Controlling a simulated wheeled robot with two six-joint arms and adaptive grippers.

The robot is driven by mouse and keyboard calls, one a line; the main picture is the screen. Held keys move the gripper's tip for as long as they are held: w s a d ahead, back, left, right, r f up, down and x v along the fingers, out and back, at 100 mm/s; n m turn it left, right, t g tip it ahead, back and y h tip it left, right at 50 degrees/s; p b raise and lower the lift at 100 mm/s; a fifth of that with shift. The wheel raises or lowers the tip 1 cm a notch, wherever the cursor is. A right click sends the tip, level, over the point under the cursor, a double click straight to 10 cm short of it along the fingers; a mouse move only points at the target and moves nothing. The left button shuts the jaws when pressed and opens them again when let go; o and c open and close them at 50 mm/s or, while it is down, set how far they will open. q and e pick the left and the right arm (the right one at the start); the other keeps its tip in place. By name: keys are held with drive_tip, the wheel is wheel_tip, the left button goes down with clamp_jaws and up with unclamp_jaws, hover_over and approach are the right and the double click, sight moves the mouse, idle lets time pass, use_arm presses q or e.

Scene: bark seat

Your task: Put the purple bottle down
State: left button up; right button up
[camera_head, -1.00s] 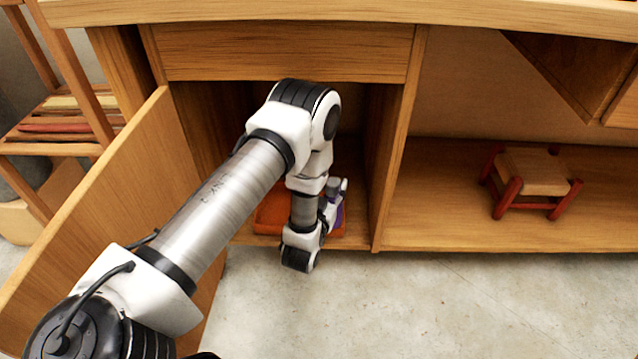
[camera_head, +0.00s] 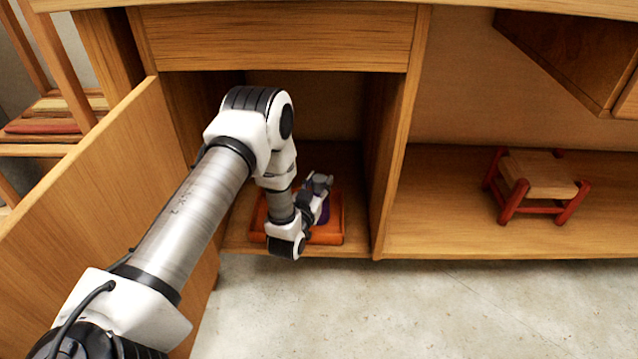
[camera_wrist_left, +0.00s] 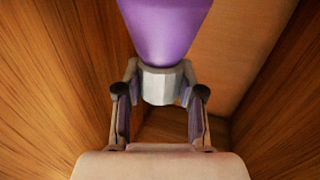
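The purple bottle (camera_head: 324,213) has a grey cap and is over the orange tray (camera_head: 329,234) inside the open cupboard compartment. I cannot tell whether its base touches the tray. My left gripper (camera_head: 318,186) is at the bottle's top end, partly hidden by its own wrist in the head view. In the left wrist view the bottle's purple body (camera_wrist_left: 165,28) is at the top, and its grey cap (camera_wrist_left: 162,86) sits between the two fingertips of my left gripper, which look closed on it. My right gripper is not in view.
The cupboard door (camera_head: 95,200) stands open at left, beside my arm. A divider wall (camera_head: 396,150) bounds the compartment at right. A small red-legged stool (camera_head: 538,176) is on the shelf beyond it. A wooden rack (camera_head: 45,150) is at far left.

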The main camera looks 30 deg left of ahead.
use_arm(q)
drive_tip(key=o, duration=0.4)
drive_tip(key=shift+r, duration=0.2)
drive_tip(key=s+d+f+m+g+h+p, duration=0.15)
drive_tip(key=s+d+f+g+p, duration=0.35)
drive_tip(key=s, duration=0.7)
drive_tip(key=s+d+f+g+h+p, duration=0.2)
drive_tip(key=s+d+g+p, duration=0.45)
drive_tip(key=s, duration=0.55)
drive_tip(key=s+d+g, duration=0.1)
drive_tip(key=s+g, duration=0.1)
drive_tip(key=s, duration=0.2)
drive_tip(key=s+r+g, duration=0.1)
drive_tip(key=s+g, duration=0.1)
drive_tip(key=s, duration=0.3)
drive_tip(key=s+d+r+m+g+h, duration=0.1)
drive_tip(key=s+g, duration=0.1)
drive_tip(key=s, duration=0.2)
drive_tip(key=shift+s+d+r, duration=0.25)
drive_tip(key=shift+d, duration=0.05)
